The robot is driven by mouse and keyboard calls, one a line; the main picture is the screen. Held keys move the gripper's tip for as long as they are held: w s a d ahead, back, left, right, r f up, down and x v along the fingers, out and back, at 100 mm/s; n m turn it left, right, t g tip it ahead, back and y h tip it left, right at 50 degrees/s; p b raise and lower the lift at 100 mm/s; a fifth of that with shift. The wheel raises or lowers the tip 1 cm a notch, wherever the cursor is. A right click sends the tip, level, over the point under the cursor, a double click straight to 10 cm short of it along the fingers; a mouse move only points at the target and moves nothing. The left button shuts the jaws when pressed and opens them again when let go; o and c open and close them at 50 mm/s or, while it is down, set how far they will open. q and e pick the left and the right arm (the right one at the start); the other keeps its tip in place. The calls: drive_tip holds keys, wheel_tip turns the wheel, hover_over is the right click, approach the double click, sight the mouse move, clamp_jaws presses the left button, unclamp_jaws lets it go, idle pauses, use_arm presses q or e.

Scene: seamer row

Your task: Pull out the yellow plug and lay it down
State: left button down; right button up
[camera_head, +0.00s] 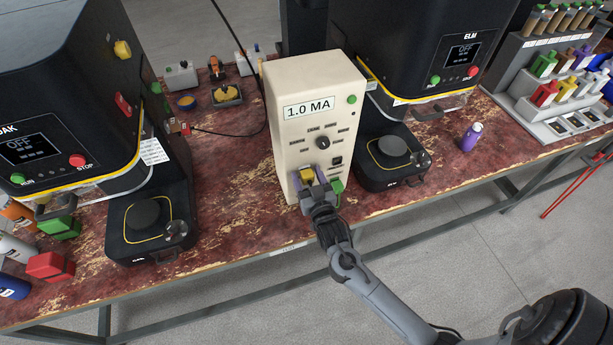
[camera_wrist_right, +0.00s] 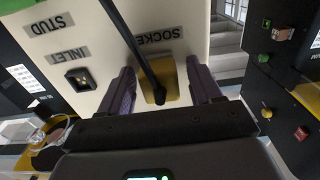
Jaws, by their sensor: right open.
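The yellow plug (camera_head: 307,174) sits low on the front face of a cream box marked 1.0 MA (camera_head: 319,88). In the right wrist view the yellow plug (camera_wrist_right: 172,82) is at the SOCKET label, with a black cable (camera_wrist_right: 132,38) crossing in front of it. My right gripper (camera_head: 309,179) is open, its purple fingers on either side of the plug. In the wrist view the gripper (camera_wrist_right: 162,88) shows gaps between the fingers and the plug. The plug's inserted end is hidden. My left gripper is not in view.
A green part (camera_head: 337,186) is just right of the plug, and a dark inlet (camera_wrist_right: 80,78) is beside it. Black machines (camera_head: 152,215) and (camera_head: 394,155) stand on both sides. A purple bottle (camera_head: 471,137) stands farther right. Bare worn red tabletop (camera_head: 240,220) lies left of the box.

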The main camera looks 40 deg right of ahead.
drive_tip(key=shift+p, duration=0.3)
idle(0.6)
drive_tip(key=shift+p, duration=0.3)
drive_tip(key=shift+c, duration=0.5)
clamp_jaws()
drive_tip(key=shift+r, duration=0.1)
